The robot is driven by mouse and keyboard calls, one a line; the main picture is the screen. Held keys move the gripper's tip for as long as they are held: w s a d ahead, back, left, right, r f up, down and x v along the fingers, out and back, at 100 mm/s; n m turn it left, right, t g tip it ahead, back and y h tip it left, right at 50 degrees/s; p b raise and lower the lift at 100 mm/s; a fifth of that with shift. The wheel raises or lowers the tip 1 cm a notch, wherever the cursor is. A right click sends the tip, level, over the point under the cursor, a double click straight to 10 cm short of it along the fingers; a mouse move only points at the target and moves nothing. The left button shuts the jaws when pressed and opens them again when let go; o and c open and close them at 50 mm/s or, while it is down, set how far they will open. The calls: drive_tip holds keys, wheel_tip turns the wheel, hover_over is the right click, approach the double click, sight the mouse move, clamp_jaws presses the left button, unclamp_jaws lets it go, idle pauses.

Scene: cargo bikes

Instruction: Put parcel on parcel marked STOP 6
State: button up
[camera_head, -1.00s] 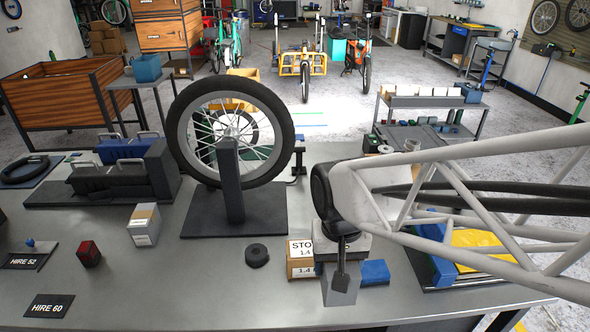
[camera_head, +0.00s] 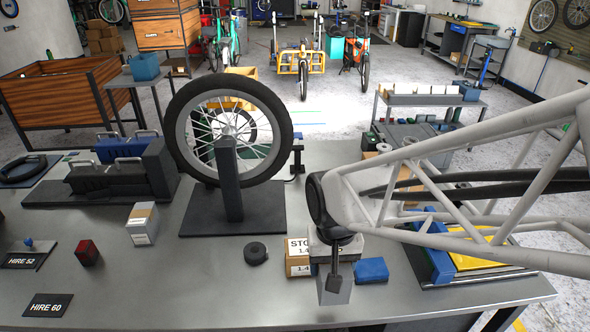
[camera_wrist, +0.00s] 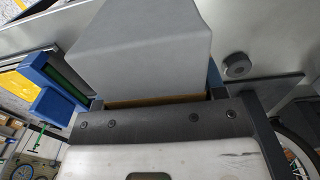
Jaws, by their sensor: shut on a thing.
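My gripper (camera_head: 334,280) is shut on a plain grey parcel (camera_head: 343,294), which hangs below the wrist near the front of the bench. The parcel also fills the upper middle of the wrist view (camera_wrist: 140,45). A tan box with a white label (camera_head: 298,246) stands just left of and behind my gripper. Its label shows "STO" and "1.4"; my wrist hides the rest, so I cannot read the stop number. I cannot tell whether the held parcel touches the bench or this box.
A blue block (camera_head: 371,271) lies right of the parcel. A blue and yellow fixture (camera_head: 440,258) is further right.

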drive_tip(key=w+a, duration=0.1)
drive_tip(key=w, duration=0.3)
drive_tip(key=w+a+f, duration=0.1)
drive_tip(key=w, duration=0.4)
drive_tip(key=w+a, duration=0.1)
drive_tip(key=w, duration=0.4)
drive_tip(key=shift+w+f, duration=0.1)
drive_tip(key=shift+f, duration=0.1)
drive_tip(key=shift+f, duration=1.75)
drive_tip(key=shift+f, duration=0.2)
drive_tip(key=o, duration=1.2)
drive_tip(key=shift+r, duration=0.2)
wheel_tip(320, 180, up, 12)
